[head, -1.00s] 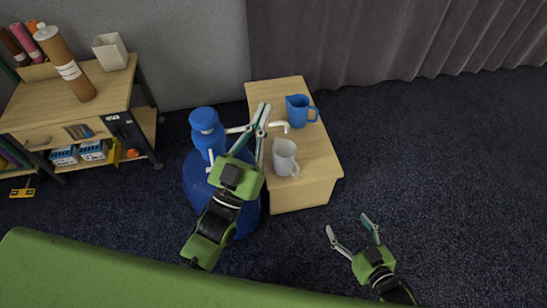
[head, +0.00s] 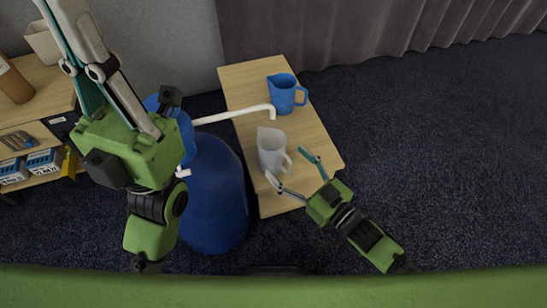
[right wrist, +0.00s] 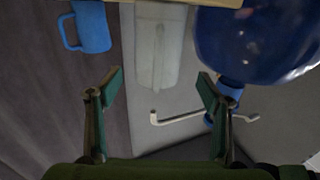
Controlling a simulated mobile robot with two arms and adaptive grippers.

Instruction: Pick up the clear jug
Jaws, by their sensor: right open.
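The clear jug (head: 271,152), pale and translucent, stands upright on a small wooden table, its handle toward my right gripper. My right gripper (head: 288,164) is open and empty, its fingertips beside the jug's handle side. In the right wrist view the jug (right wrist: 157,45) appears ahead of the open fingers (right wrist: 161,83), centred between them; contact cannot be made out. My left gripper (head: 72,25) is large at the upper left, fingers pointing up; its tips are cut off by the frame edge, so its opening is unclear.
A blue jug (head: 286,93) stands behind the clear one on the wooden table (head: 245,87). A blue drum (head: 215,195) with a white pipe (head: 232,115) reaching over the table stands to the left. A shelf unit (head: 45,95) is farther left. Open floor lies right.

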